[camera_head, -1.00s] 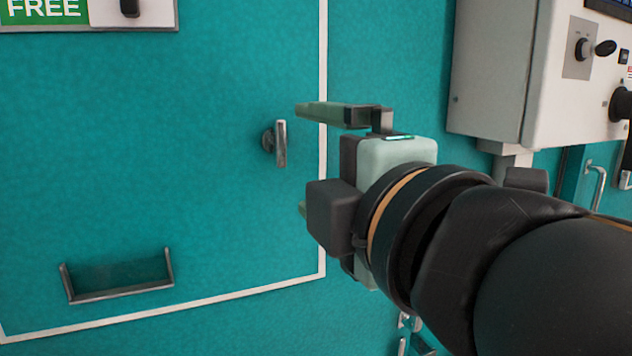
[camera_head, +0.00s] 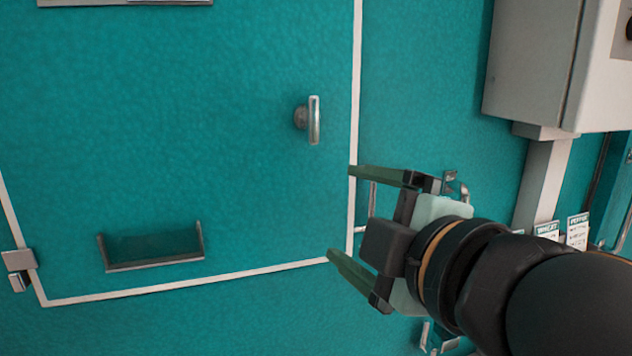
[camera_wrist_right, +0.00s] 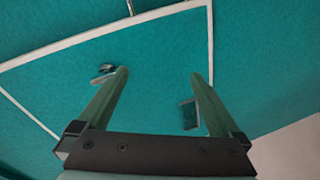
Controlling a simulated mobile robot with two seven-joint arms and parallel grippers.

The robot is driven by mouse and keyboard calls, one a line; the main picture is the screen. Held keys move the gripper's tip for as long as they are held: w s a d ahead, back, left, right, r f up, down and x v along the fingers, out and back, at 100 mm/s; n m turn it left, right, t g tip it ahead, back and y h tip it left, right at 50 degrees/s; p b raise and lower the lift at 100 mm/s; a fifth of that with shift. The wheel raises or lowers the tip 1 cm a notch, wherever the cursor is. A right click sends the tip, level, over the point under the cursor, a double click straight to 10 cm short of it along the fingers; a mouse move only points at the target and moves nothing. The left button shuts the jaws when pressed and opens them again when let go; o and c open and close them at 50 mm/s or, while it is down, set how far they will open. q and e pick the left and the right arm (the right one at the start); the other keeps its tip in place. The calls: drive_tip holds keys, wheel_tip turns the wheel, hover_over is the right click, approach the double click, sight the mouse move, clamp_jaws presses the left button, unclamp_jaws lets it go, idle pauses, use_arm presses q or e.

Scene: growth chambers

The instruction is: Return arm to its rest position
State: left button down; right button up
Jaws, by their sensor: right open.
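My right gripper (camera_head: 342,212) is open in the head view, in front of the teal wall, below and to the right of a metal door handle (camera_head: 314,120). Its two green fingers are spread apart with nothing between them. In the right wrist view the open gripper (camera_wrist_right: 160,85) also shows empty, with teal panel beyond it. My right arm comes in from the lower right. My left gripper is not in view.
The teal door (camera_head: 200,110) has a white outline and a metal-framed slot (camera_head: 152,250) low down. A grey cabinet (camera_head: 535,60) juts out at upper right above a grey post (camera_head: 543,185). Small labels (camera_head: 578,230) show behind my arm.

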drive_tip(key=d+f+m+g+h, duration=0.15)
drive_tip(key=f+m, duration=0.25)
drive_tip(key=f, duration=0.6)
drive_tip(key=d+f+m+g, duration=0.2)
drive_tip(key=d+f+m, duration=0.1)
drive_tip(key=f, duration=0.6)
drive_tip(key=d+f+m+g+h, duration=0.1)
drive_tip(key=d+f+m+g, duration=0.2)
drive_tip(key=f, duration=0.7)
drive_tip(key=s+d+f+m+g+h, duration=0.25)
drive_tip(key=s+d+f, duration=0.25)
drive_tip(key=s+f, duration=0.45)
drive_tip(key=s+d+f+m+g+h, duration=0.15)
drive_tip(key=s+d+f+m, duration=0.3)
drive_tip(key=s+f, duration=0.5)
drive_tip(key=w+a+f+t+y+p, duration=0.3)
drive_tip(key=w+a+f+t, duration=0.1)
drive_tip(key=f, duration=0.4)
drive_tip(key=shift+w+n+t, duration=0.3)
drive_tip(key=shift+w+t, duration=0.25)
drive_tip(key=shift+w, duration=0.65)
